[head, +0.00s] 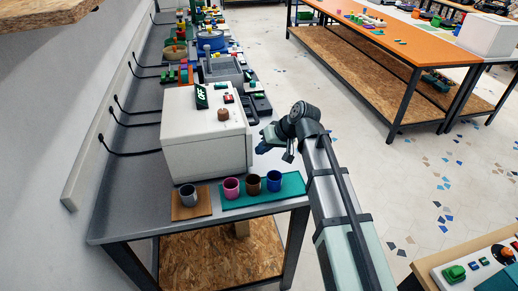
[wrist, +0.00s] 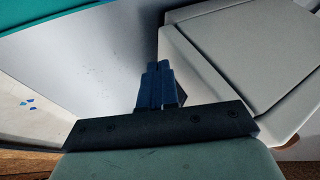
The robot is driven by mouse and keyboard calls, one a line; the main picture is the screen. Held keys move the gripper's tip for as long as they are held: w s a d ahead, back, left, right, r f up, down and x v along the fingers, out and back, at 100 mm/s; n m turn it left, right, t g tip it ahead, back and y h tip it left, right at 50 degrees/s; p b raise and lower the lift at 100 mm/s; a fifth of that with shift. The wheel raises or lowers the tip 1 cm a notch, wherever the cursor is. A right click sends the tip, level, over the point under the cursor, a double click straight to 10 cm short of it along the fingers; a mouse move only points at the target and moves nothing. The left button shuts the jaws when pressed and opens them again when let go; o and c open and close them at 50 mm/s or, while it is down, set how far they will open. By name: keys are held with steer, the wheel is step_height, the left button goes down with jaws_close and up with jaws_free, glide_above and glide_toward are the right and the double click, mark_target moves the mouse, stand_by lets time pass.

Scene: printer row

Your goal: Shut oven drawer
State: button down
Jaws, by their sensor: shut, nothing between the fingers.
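The oven appears to be the white box (head: 205,145) on the near end of the grey table, with a dark display, small buttons and a brown knob on top. My gripper (head: 263,148) is just right of it in the head view, above the table's right edge. Its dark fingers are together and empty in the wrist view (wrist: 160,72).
A teal mat (head: 292,185) with pink, brown and blue cups lies in front of the box. A grey cup (head: 188,195) stands on a brown board beside it. More machines line the table behind. Open floor (head: 310,80) lies to the right, before an orange-topped table (head: 400,45).

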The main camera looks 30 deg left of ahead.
steer(key=w+d+f+v, duration=0.1)
steer(key=v, duration=1)
steer(key=shift+w+d, duration=0.25)
steer(key=shift+w, duration=0.1)
steer(key=s+d+f+m+h, duration=0.1)
steer(key=d+f+m+h, duration=0.1)
steer(key=d+f, duration=0.8)
steer(key=d+f+m+g+h, duration=0.1)
steer(key=d+f+m+h, duration=0.15)
steer(key=d+f, duration=0.75)
steer(key=s+d+f+m+h, duration=0.1)
steer(key=d+f+m, duration=0.25)
steer(key=f, duration=1.25)
steer(key=s+d+f+g, duration=0.1)
steer(key=s+d+f, duration=0.6)
steer(key=s, duration=0.3)
steer(key=s+d+f+m+g+h, duration=0.1)
steer(key=s+d+f+g, duration=0.1)
steer(key=s+d+f, duration=0.5)
steer(key=s+d+f+m+g+h, duration=0.1)
steer(key=s+d+f, duration=0.5)
steer(key=s, duration=0.8)
step_height(320, 180, down, 3)
steer(key=shift+d+f+g, duration=0.1)
steer(key=shift+d+g, duration=0.3)
